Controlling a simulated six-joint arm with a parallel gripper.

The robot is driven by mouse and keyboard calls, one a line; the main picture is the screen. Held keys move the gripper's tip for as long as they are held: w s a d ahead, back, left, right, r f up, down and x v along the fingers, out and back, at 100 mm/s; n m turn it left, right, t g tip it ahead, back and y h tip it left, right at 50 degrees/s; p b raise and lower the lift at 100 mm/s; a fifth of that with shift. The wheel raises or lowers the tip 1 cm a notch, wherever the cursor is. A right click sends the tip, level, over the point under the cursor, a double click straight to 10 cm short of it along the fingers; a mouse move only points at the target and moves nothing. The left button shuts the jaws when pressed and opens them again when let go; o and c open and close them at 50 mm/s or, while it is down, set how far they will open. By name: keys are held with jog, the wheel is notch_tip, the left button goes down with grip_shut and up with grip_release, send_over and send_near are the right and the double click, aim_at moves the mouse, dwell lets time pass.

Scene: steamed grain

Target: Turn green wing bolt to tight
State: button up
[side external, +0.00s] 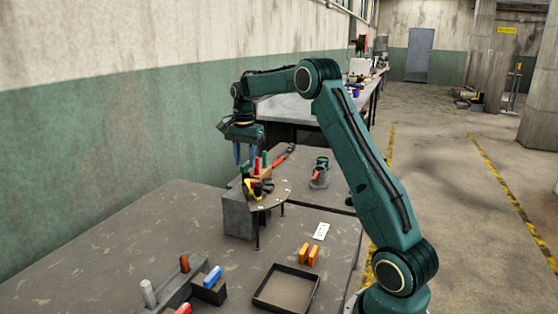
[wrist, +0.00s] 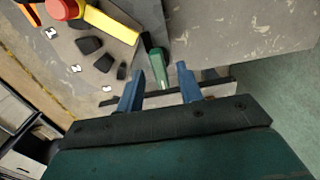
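My gripper (wrist: 160,78) is open, its two blue fingers apart with no object clamped between them. In the side view my gripper (side external: 245,156) points down over the small raised stand. The green wing bolt (wrist: 155,62) appears in the wrist view just beyond the gap between the fingertips; whether it touches a finger cannot be told. In the side view a small green upright piece (side external: 264,159) shows just right of the fingers, beside a red one. The bolt's lower part and seat are not clear.
The stand's plate (side external: 270,199) also carries a yellow-and-black part (side external: 258,189) and a red-handled lever (side external: 283,158). In the wrist view a yellow bar (wrist: 110,25) with a red knob (wrist: 65,8) lies upper left. A black tray (side external: 286,290) and orange blocks (side external: 308,255) are in front.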

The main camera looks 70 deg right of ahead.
aim_at(245, 164)
notch_tip(245, 164, up, 13)
dwell(0.8)
jog(key=shift+r, duration=0.1)
jog(key=s+a+r+n+t, duration=0.1)
jog(key=s+a+r+n, duration=0.3)
jog(key=a, duration=0.5)
jog(key=s+a+r+n+t, duration=0.1)
jog(key=s+a+n+t, duration=0.1)
jog(key=s+a+n, duration=0.6)
jog(key=s+a+f+n+t, duration=0.1)
jog(key=s+a+f+n, duration=0.2)
jog(key=s+a+f, duration=0.2)
jog(key=s+a+f+n+t, duration=0.1)
jog(key=s+a+f+n, duration=0.2)
jog(key=s+a+f, duration=0.3)
jog(key=shift+s+a+t, duration=0.3)
jog(key=shift+s+a, duration=0.25)
jog(key=shift+s, duration=2.3)
